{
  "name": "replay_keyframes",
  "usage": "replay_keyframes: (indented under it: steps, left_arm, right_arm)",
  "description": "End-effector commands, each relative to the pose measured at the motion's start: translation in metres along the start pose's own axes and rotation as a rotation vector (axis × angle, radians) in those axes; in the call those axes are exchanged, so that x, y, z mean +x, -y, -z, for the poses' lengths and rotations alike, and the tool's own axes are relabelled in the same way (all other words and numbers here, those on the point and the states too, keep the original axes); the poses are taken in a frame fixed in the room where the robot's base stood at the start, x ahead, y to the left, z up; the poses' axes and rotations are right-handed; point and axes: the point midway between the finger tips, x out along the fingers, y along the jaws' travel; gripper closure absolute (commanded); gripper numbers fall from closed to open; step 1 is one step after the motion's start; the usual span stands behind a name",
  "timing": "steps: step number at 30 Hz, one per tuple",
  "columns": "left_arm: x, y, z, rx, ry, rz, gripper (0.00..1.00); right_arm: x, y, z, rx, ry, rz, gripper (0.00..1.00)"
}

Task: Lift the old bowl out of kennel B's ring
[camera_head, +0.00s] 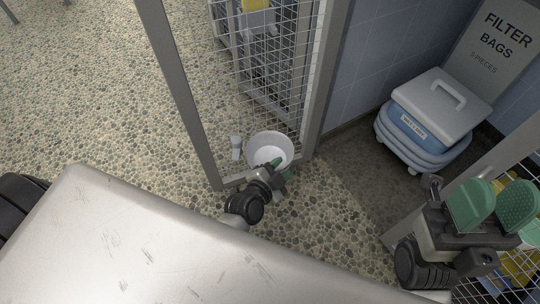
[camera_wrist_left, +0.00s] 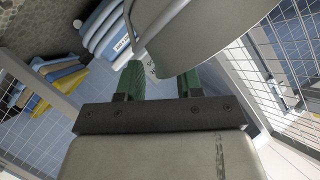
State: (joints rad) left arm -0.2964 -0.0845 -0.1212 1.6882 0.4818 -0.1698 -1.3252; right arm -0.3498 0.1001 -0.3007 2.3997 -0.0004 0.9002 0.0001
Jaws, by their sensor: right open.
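The old bowl (camera_head: 269,146) is pale, round and open-topped. It sits by the lower end of the mesh panel in the head view. In the left wrist view a large grey curved surface (camera_wrist_left: 205,38), probably the bowl, fills the upper middle, with a grey bar (camera_wrist_left: 152,28) along its left side, perhaps the ring. My left gripper (camera_head: 282,172) is at the bowl's near right rim. In the wrist view its green fingers (camera_wrist_left: 160,84) are apart; whether the rim lies between them is unclear. My right gripper (camera_head: 494,205) is open and empty at the lower right.
A grey post (camera_head: 180,90) and wire mesh (camera_head: 280,70) stand around the bowl. A small white piece (camera_head: 236,147) is left of it. A blue tub with grey lid (camera_head: 437,103) stands at right. A pale metal surface (camera_head: 150,245) fills the lower left.

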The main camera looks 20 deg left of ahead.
Motion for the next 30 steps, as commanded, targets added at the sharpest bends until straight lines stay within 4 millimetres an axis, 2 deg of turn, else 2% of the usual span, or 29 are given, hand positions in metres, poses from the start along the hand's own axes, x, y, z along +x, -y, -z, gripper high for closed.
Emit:
replay_keyframes:
  steps: [1,6,7,22,26,30]
  left_arm:
    - [0.0,0.0,0.0,0.0,0.0,0.0,0.72]
    - [0.0,0.0,0.0,0.0,0.0,0.0,0.98]
    - [0.0,0.0,0.0,0.0,0.001,0.0,1.0]
    - [-0.001,0.003,-0.001,0.002,0.003,0.005,1.0]
    - [-0.004,0.009,0.006,0.002,0.003,0.006,1.0]
    - [-0.01,0.022,0.02,0.004,0.002,0.007,1.0]
  right_arm:
    - [0.0,0.0,0.0,0.0,0.0,0.0,0.56]
    - [0.0,0.0,0.0,0.0,0.0,0.0,0.56]
    - [0.0,0.0,0.0,0.0,0.0,0.0,0.56]
    - [0.002,0.0,0.0,0.0,0.0,0.0,0.56]
    - [0.009,0.0,0.002,0.0,0.0,0.0,0.56]
    - [0.023,0.0,0.005,-0.001,0.0,0.0,0.56]
